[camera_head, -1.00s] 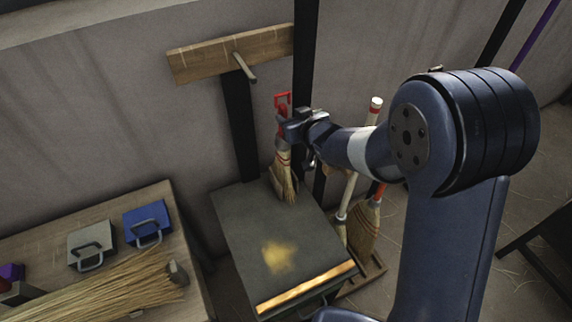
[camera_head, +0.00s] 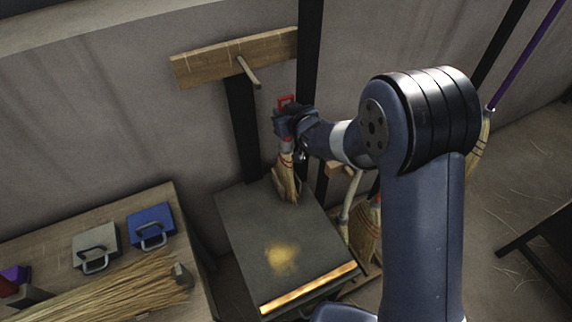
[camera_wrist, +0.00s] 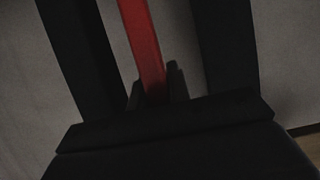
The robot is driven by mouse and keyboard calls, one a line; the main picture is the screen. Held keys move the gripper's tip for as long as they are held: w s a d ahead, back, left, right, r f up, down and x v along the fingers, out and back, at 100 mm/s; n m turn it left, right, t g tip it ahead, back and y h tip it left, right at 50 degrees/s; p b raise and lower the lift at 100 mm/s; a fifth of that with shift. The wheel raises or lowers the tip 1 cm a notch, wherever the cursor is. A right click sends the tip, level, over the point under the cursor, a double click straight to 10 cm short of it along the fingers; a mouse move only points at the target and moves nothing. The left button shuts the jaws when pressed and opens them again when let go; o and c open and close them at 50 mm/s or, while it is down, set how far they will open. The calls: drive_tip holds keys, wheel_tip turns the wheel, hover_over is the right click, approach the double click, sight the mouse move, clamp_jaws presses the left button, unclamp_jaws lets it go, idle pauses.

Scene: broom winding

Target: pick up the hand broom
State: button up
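The hand broom (camera_head: 287,177) hangs upright in the head view, with straw bristles below and a red handle above. Its bristle end is at the back edge of the dark bench top (camera_head: 249,220). My gripper (camera_head: 284,124) is at the red handle and covers part of it. In the wrist view the red handle (camera_wrist: 143,40) runs down between the two dark fingertips (camera_wrist: 156,86). The fingers lie close against both sides of it, with no clear gap. The wrist view is dark, and the lower handle is hidden behind the gripper body.
A wooden rail with a peg (camera_head: 235,58) is on the wall, left of a dark post (camera_head: 310,50). Other brooms (camera_head: 366,235) stand right of the bench. A left table (camera_head: 55,250) holds a straw bundle (camera_head: 120,285), a blue box (camera_head: 150,222) and a grey box (camera_head: 95,245).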

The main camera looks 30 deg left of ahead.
clamp_jaws()
